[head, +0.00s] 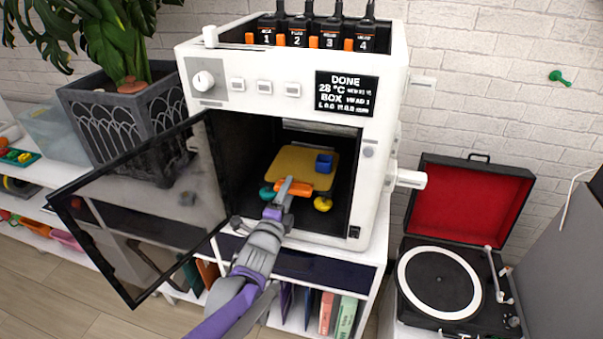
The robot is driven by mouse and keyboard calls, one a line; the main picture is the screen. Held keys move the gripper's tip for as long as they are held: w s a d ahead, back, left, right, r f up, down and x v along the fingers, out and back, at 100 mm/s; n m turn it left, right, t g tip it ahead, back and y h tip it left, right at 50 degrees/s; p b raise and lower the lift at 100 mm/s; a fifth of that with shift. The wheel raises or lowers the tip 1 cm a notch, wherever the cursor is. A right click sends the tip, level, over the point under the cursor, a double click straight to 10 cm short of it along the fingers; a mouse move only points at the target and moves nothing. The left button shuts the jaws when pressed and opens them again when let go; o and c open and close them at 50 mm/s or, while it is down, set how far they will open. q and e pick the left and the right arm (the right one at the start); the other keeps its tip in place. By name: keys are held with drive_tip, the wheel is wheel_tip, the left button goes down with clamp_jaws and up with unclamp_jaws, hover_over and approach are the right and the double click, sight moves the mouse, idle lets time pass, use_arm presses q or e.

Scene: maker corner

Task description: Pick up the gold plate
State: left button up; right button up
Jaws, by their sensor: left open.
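The gold plate (302,163) lies inside the open chamber of the white 3D printer (203,118). A small blue open box (324,163) sits on its right part. An orange piece (297,189) is at the plate's front edge, with a teal round piece (266,193) and a yellow round piece (322,204) to either side. My left gripper (287,184) reaches into the chamber opening from the front. It is open, and its fingertips are at the orange piece by the plate's front edge, partly covering it. I cannot tell whether they touch. My right gripper is out of view.
The printer's clear door (145,205) stands swung open to the left. The printer stands on a white shelf unit with books below. A potted plant (125,110) is at the left, and a record player (440,280) with a raised red-lined lid is at the right.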

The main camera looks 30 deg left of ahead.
use_arm(q)
drive_tip(key=x, duration=0.3)
drive_tip(key=shift+w+a+r, duration=0.1)
drive_tip(key=shift+w, duration=0.1)
clamp_jaws()
